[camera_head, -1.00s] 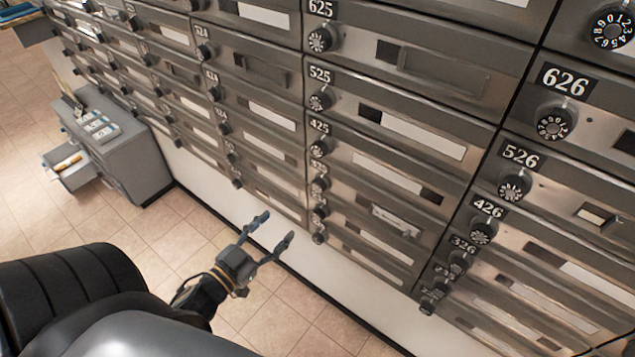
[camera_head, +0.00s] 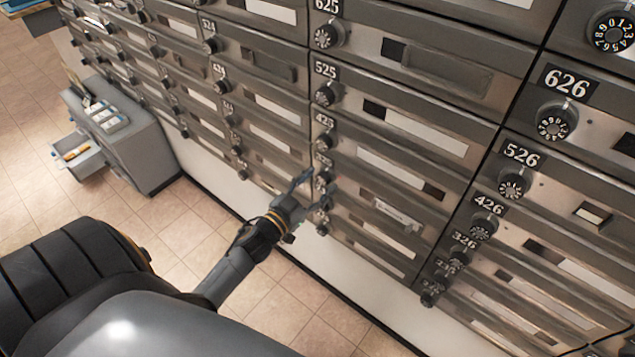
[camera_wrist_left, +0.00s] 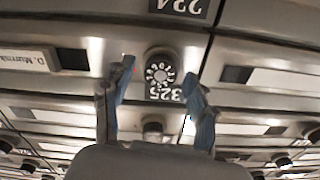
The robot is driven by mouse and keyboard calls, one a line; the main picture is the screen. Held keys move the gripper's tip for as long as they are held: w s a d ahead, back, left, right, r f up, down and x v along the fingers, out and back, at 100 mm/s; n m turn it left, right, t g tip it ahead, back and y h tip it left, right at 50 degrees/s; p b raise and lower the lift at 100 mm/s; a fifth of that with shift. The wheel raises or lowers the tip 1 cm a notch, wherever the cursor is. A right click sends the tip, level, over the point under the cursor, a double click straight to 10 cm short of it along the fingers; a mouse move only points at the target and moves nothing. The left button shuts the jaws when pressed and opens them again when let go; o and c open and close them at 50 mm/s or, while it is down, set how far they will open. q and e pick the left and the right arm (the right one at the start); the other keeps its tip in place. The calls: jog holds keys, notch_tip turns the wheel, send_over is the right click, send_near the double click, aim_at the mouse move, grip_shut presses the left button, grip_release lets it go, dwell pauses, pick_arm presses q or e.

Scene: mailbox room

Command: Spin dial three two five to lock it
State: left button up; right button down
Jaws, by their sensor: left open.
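The dial marked 325 (camera_wrist_left: 160,70) is a round black knob with white digits, upside down in the left wrist view. Its label plate (camera_wrist_left: 165,93) reads 325. My left gripper (camera_wrist_left: 160,80) is open, with one blue-padded finger on each side of the dial in that view. I cannot tell whether the fingers touch it. In the head view my left gripper (camera_head: 315,190) is at the lower part of the column under 525, and it partly hides the lower dials there. My right gripper is not in view.
Other metal mailboxes with dials surround this one, including 425 (camera_head: 324,142) above and 426 (camera_head: 482,228) to the right. A grey cabinet (camera_head: 130,150) with an open drawer stands at the left. Tiled floor (camera_head: 200,225) is clear below.

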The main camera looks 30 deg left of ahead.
pick_arm(q)
jog(key=c, duration=1.1)
jog(key=shift+c, duration=0.3)
jog(key=shift+m, duration=0.3)
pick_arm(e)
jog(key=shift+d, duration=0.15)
